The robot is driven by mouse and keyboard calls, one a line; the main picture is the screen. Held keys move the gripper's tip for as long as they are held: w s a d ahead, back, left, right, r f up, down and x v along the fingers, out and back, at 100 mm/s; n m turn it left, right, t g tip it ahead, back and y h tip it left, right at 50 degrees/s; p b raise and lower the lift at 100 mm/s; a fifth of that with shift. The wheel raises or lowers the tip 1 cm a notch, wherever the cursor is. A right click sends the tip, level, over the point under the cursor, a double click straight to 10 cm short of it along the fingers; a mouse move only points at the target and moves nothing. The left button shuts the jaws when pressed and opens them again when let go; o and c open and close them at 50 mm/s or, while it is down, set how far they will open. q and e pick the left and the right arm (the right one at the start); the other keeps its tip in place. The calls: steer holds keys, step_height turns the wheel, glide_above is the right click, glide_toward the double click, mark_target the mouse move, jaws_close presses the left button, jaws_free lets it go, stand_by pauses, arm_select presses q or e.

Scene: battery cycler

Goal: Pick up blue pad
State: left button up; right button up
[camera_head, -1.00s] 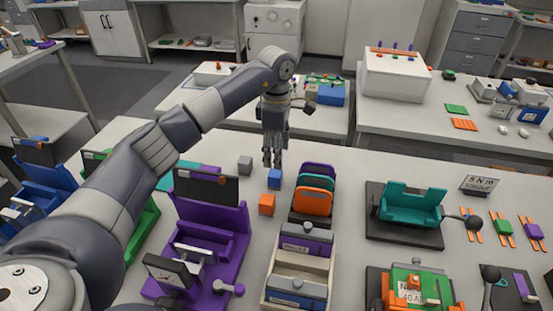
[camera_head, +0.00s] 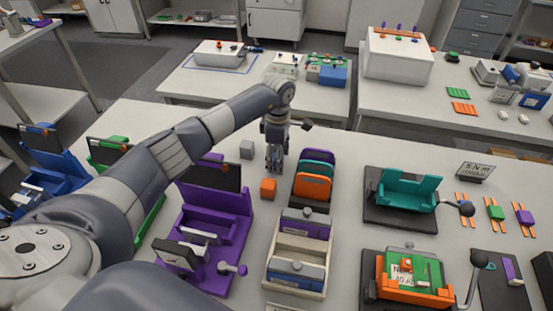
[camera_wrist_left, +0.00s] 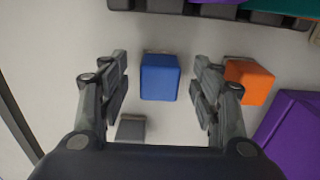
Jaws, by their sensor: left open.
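The blue pad (camera_wrist_left: 160,77) is a small blue block lying on the white table. In the left wrist view it sits between the two fingers, with a gap on each side. My left gripper (camera_head: 275,166) is open and points down at the pad's place; in the head view its fingers hide the pad. In the left wrist view the open fingers (camera_wrist_left: 161,62) flank the pad without visibly touching it. My right gripper is not in view.
An orange block (camera_head: 267,188) stands close beside the fingers and a grey block (camera_head: 246,150) is on the other side. A rack of colored plates (camera_head: 313,187) is to the right. A purple fixture (camera_head: 222,229) stands nearer. A teal fixture (camera_head: 405,190) is farther right.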

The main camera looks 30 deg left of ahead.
arm_select(q)
steer(key=shift+f, duration=0.4)
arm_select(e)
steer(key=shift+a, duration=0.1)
arm_select(q)
steer(key=c, duration=1.2)
steer(key=shift+o, duration=0.2)
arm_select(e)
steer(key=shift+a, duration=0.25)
arm_select(q)
steer(key=shift+r, duration=0.1)
